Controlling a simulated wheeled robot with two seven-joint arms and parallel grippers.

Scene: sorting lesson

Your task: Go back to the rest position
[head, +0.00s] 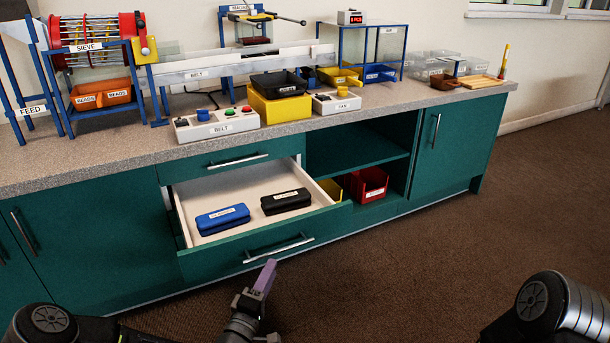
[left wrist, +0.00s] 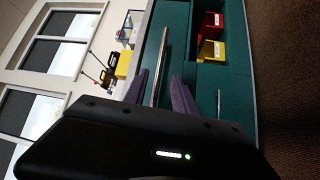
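My left gripper (head: 266,272) is low in front of the open drawer (head: 215,250), just below its metal handle (head: 280,248) in the head view. In the left wrist view its two purple fingers (left wrist: 160,84) stand apart, with the handle (left wrist: 162,60) showing between them. I cannot tell whether they touch the handle. No object is held. My right gripper is out of the picture; only part of my right arm shows at lower right in the head view.
The drawer holds a blue case (head: 222,218) and a black case (head: 286,201). An open shelf at its right holds a red bin (head: 372,190) and a yellow bin (head: 331,188). The counter (head: 120,150) bears the sieve (head: 95,45) and belt equipment. The brown floor (head: 450,260) is clear.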

